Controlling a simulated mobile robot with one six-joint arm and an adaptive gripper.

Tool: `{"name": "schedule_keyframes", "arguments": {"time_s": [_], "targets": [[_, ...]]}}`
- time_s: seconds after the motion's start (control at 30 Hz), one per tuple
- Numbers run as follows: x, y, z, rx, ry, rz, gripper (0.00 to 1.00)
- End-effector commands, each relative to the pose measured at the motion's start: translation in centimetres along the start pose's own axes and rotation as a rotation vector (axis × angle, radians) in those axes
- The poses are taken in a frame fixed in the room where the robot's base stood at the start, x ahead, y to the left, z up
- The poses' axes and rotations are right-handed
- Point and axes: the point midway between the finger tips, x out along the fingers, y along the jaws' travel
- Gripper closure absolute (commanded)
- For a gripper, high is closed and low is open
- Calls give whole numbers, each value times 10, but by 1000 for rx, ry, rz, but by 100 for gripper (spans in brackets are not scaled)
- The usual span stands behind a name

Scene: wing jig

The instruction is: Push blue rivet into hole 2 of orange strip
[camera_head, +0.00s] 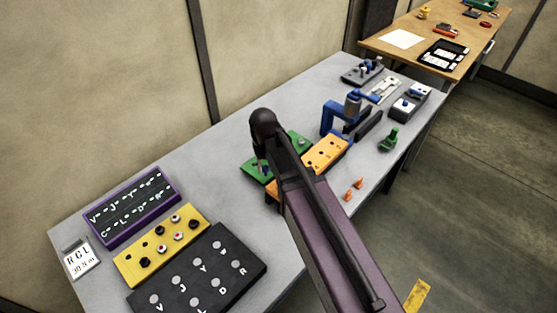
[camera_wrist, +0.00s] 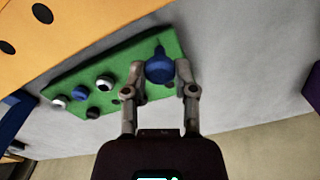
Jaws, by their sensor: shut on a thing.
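My gripper (camera_wrist: 160,75) is shut on a blue rivet (camera_wrist: 159,69), with one finger on each side of its round head. The rivet is over the right end of a green block (camera_wrist: 122,58) in the wrist view; I cannot tell whether it is clear of the block. The orange strip (camera_wrist: 85,25) with dark holes fills the upper left of the wrist view. In the head view the orange strip (camera_head: 326,154) lies right of my gripper (camera_head: 262,168), partly hidden by my arm. The green block (camera_head: 252,169) shows beneath my gripper.
Several white and dark rivets (camera_wrist: 104,82) stand in the green block. A blue clamp (camera_head: 335,115) stands behind the orange strip. A yellow block (camera_head: 160,245) and black panel (camera_head: 200,275) lie front left.

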Motion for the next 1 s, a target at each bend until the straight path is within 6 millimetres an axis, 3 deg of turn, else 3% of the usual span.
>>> {"name": "schedule_keyframes", "arguments": {"time_s": [0.37, 1.0], "targets": [[-18, 44, -14, 3, 0, 0, 96], [-57, 164, -30, 4, 0, 0, 96]]}}
